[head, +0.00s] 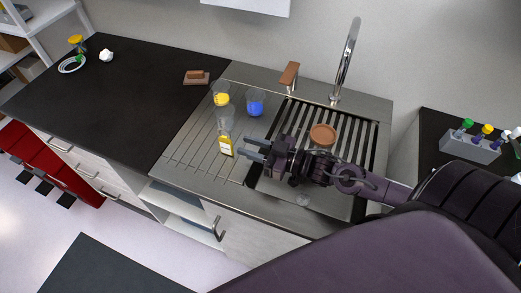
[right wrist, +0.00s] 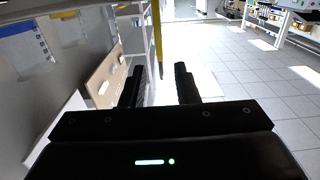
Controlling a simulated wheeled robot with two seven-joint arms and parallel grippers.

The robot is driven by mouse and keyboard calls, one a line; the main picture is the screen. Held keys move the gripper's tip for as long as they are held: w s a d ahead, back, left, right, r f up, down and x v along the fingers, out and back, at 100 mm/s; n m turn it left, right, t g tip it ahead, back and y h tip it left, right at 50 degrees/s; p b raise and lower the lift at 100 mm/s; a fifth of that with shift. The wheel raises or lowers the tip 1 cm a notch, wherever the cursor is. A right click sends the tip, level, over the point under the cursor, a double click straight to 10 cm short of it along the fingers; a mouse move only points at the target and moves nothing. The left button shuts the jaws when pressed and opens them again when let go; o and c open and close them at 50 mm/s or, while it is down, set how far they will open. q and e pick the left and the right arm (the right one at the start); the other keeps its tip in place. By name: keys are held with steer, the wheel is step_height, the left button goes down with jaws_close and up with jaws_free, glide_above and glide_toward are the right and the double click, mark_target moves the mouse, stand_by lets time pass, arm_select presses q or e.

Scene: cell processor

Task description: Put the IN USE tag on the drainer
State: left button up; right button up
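A yellow tag with a white label (head: 226,147) shows over the left part of the ribbed steel drainer (head: 180,160); its lettering is too small to read. I cannot tell if it touches the drainer. My right gripper (head: 249,149) reaches in from the right, just right of the tag, with its fingers apart. In the right wrist view, a narrow yellow strip (right wrist: 157,45), apparently the tag edge-on, shows upright in the gap between the fingertips (right wrist: 160,85). Neither finger visibly presses on it. My left gripper is not in view.
Glass vessels with yellow (head: 222,99) and blue (head: 256,106) contents stand behind the tag. The sink with bars and a brown round dish (head: 322,135) lies under my right arm. A tap (head: 346,60) stands behind. The dark counter (head: 120,110) at left is mostly clear.

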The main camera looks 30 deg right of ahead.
steer(key=v, duration=0.2)
steer(key=shift+s+d, duration=0.25)
steer(key=shift+s, duration=0.05)
stand_by(0.3)
